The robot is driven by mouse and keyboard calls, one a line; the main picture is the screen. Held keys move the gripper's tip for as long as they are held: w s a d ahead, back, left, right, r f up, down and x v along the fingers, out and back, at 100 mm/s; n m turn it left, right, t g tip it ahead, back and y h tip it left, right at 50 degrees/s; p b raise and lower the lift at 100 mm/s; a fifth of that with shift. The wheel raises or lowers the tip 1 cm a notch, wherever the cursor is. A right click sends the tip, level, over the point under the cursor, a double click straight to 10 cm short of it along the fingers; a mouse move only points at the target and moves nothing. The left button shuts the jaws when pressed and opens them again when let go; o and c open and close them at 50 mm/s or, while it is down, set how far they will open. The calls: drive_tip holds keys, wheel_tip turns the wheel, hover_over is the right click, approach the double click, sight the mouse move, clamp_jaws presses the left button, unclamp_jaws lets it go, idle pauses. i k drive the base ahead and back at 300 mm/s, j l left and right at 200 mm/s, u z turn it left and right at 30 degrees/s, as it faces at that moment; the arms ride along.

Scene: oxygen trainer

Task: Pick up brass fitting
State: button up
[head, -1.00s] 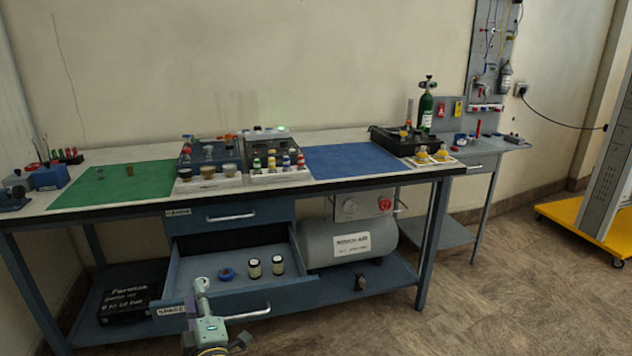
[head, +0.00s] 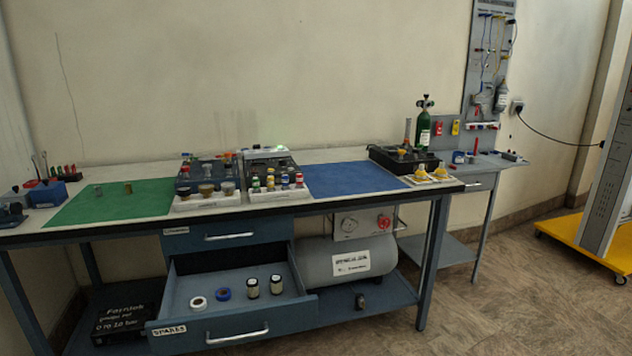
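The brownish one looks most like a brass fitting, but both are too small to be sure. Several brass-toned round tops also show in the white tray (head: 208,203) right of the mat. My gripper is not in view, so its state and distance from these pieces do not show.
A blue mat (head: 352,172) is bare. A green cylinder (head: 424,128) stands at the right.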

sight(128, 184)
drive_tip(key=i+j+u, duration=0.1)
drive_tip(key=i+u, duration=0.35)
drive_tip(key=u, duration=0.25)
drive_tip(key=i+u, duration=0.35)
drive_tip(key=k, duration=0.1)
